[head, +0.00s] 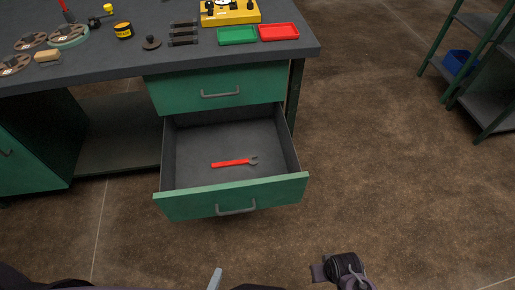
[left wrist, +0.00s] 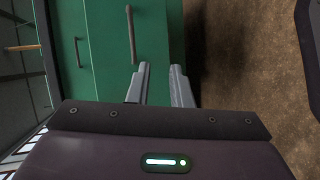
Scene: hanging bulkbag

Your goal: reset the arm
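One grey fingertip of my left gripper (head: 215,279) shows at the bottom edge of the head view, in front of the open drawer and apart from it. In the left wrist view, both fingers of my left gripper (left wrist: 160,70) show with a gap between them and nothing held. A dark part of my own arm (head: 343,268) shows at the bottom right of centre in the head view. My right gripper's fingers are not seen.
The lower green drawer (head: 233,197) is pulled out, with a red-handled wrench (head: 233,162) inside. The upper drawer (head: 222,89) is shut. The workbench top (head: 110,62) holds trays and small parts. A shelf rack (head: 490,105) stands right. Floor between is clear.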

